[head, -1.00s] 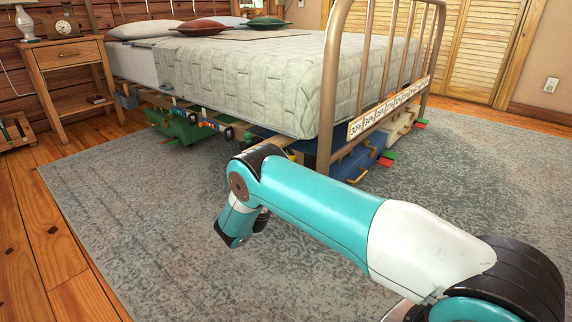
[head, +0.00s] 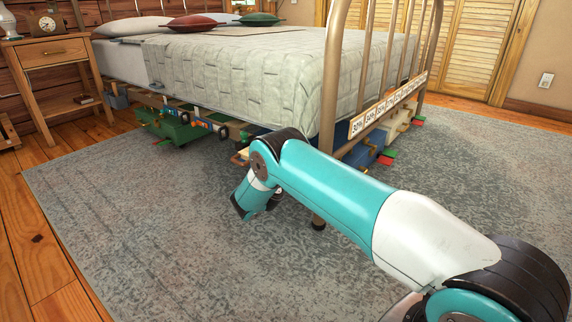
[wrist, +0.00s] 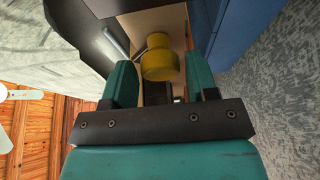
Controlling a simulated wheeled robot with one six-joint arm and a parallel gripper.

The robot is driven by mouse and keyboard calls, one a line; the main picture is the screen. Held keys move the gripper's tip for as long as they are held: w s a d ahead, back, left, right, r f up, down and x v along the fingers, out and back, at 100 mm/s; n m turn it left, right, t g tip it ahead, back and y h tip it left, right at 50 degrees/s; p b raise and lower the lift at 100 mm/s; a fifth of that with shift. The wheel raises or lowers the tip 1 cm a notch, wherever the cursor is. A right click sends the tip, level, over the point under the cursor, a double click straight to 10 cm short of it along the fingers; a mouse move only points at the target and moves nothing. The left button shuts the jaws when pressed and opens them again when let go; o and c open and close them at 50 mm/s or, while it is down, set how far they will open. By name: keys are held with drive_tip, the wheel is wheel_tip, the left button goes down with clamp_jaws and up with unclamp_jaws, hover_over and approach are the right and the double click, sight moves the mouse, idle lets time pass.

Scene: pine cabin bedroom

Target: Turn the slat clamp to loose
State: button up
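In the wrist view a yellow, rounded two-part knob (wrist: 158,64) shows ahead of my gripper (wrist: 161,80), in line with the gap between its two teal fingers. The fingers are apart, and I cannot tell whether they touch the knob. The knob sits before a tan board (wrist: 160,22); a grey metal rod is just left of it. I cannot tell for sure that this knob is the slat clamp.
The bed (head: 250,75) has a metal footboard (head: 332,70) with a strip of percentage labels (head: 390,107). A green bin (head: 178,129) and other boxes are under it. A blue surface (wrist: 236,40) is close on the right in the wrist view. The grey rug (head: 130,210) is open in front.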

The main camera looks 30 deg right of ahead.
drive_tip(key=c, duration=0.6)
drive_tip(key=shift+f, duration=0.1)
drive_tip(key=m+h+b, duration=0.1)
drive_tip(key=m+h, duration=0.1)
drive_tip(key=m, duration=0.4)
drive_tip(key=m+g+h+b, duration=0.1)
drive_tip(key=m+h+b, duration=0.1)
drive_tip(key=m, duration=0.3)
drive_tip(key=m+h+b, duration=0.2)
drive_tip(key=m, duration=0.4)
drive_tip(key=shift+w+a+f+m+g+h, duration=0.2)
drive_tip(key=shift+w+f+m+g+h, duration=0.1)
drive_tip(key=shift+f+g, duration=0.1)
drive_tip(key=shift+r+m+b, duration=0.2)
drive_tip(key=shift+m+b, duration=0.1)
